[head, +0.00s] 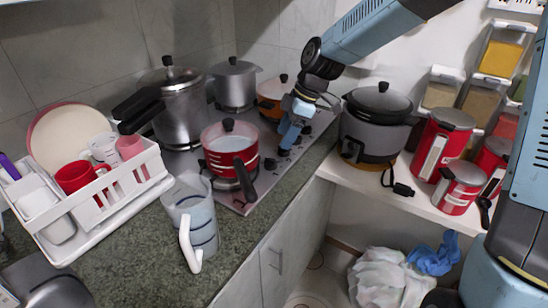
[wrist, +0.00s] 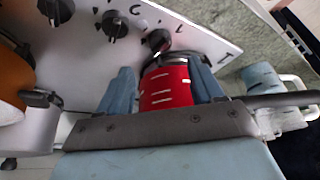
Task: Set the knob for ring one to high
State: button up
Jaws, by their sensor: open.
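The stove (head: 243,205) has a row of black knobs along its front edge. In the wrist view three knobs show: a left knob (wrist: 55,10), a middle knob (wrist: 115,25) and a right knob (wrist: 158,40). My gripper (head: 286,146) is low over the knob row in the head view and partly hides it. In the wrist view its two blue fingers (wrist: 161,68) are apart, with nothing held between them. The right knob shows just beyond the gap between the fingertips. I cannot tell which knob is ring one's, nor its setting.
A red pan (head: 230,150) with a dark handle stands close to my gripper; it also shows between the fingers (wrist: 167,88). An orange pot (head: 271,92) and steel pots stand behind. A pitcher (head: 192,215) and dish rack (head: 95,225) are left; a rice cooker (head: 376,130) is right.

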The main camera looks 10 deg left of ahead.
aim_at(273, 160)
jog(key=x, duration=0.9)
jog(key=shift+c, duration=0.3)
jog(key=c, duration=1)
jog(key=shift+m, duration=0.3)
jog(key=m+t, duration=0.1)
jog(key=m, duration=0.2)
jog(key=shift+s+m+t, duration=0.2)
jog(key=shift+m+t, duration=0.2)
jog(key=shift+s+a+m+t, duration=0.1)
jog(key=shift+m+t, duration=0.6)
jog(key=shift+m, duration=1.1)
jog(key=shift+m, duration=0.3)
